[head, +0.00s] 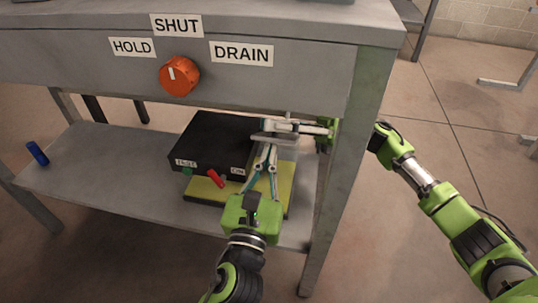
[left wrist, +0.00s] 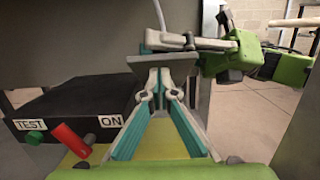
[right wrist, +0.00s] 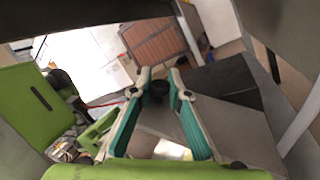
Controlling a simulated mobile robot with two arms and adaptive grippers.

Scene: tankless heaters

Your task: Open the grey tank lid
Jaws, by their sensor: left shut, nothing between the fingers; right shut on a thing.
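A grey flat piece (head: 272,139), which looks like the tank lid, sits beside a black box (head: 213,138) under the table. It also shows in the left wrist view (left wrist: 150,64). My right gripper (head: 274,127) reaches in from the right past the table leg, over the grey piece. In the right wrist view its fingers are closed on a dark knob (right wrist: 158,90). My left gripper (head: 266,152) is shut and empty, its tips close at the near edge of the grey piece; I cannot tell whether they touch it. The tank body is mostly hidden.
The black box has a green button (head: 187,171) and a red lever (head: 216,179). A yellow mat (head: 208,192) lies beneath. The tabletop overhead carries an orange dial (head: 180,76); a table leg (head: 335,190) stands right.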

